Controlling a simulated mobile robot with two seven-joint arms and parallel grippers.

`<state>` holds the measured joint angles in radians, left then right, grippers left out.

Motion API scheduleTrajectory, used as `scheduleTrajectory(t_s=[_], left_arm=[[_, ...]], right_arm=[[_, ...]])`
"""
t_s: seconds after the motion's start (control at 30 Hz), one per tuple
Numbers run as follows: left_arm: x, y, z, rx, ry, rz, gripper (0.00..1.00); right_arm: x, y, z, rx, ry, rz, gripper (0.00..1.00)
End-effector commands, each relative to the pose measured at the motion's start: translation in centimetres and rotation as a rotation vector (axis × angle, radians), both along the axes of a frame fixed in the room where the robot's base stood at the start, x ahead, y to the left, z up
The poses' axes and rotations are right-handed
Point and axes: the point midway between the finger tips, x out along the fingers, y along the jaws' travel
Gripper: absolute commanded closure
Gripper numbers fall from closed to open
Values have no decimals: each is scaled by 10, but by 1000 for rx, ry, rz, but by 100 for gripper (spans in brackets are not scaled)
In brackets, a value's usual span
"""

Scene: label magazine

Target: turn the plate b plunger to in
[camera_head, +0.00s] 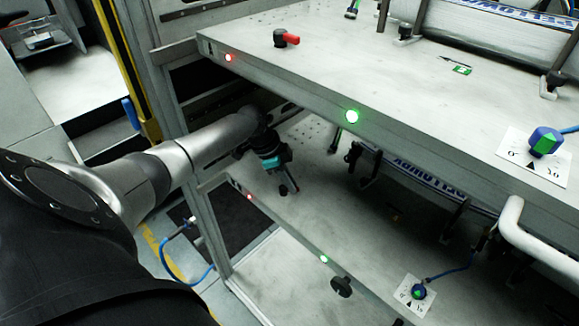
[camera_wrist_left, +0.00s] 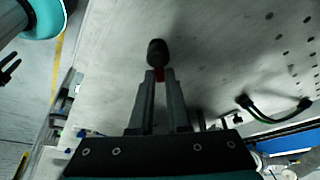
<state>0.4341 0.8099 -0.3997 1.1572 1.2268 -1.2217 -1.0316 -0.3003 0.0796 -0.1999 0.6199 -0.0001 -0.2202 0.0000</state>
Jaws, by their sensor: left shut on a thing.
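My left gripper (camera_head: 286,186) reaches in from the left, between the upper and lower plates, over the lower plate (camera_head: 290,225). In the left wrist view, my left gripper (camera_wrist_left: 160,76) is shut on a plunger with a dark, rounded knob (camera_wrist_left: 157,52). A small red part shows between its fingertips, just below the knob. In the head view this plunger is hardly told apart from the dark fingers. My right gripper is not in view.
The upper plate hangs over my left arm. Its front edge has a red light (camera_head: 229,57) and a green light (camera_head: 352,116). A blue-green dial (camera_head: 545,141) and a white handle (camera_head: 509,216) are at the right. A dark round knob (camera_head: 341,286) sits at the lower plate's front.

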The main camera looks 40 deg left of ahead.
Motion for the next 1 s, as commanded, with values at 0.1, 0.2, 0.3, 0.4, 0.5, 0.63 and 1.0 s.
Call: scheduleTrajectory(t_s=[0.1, 0.2, 0.3, 0.4, 0.5, 0.63, 1.0], left_arm=[[-1, -1, -3, 0, -1, -109, 100], [-2, -2, -3, 0, -1, -204, 100], [-4, -2, -3, -1, -1, -299, 100], [-5, -3, -3, 0, -1, -390, 100], [-7, -4, -3, 0, -1, -476, 100], [-9, -4, -2, 1, 0, -573, 100], [-12, -3, -1, 2, 2, -739, 100]], right_arm=[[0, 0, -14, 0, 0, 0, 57], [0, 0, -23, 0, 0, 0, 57], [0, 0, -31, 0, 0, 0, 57], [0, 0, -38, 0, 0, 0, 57], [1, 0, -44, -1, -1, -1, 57], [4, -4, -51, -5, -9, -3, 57], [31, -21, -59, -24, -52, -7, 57]])
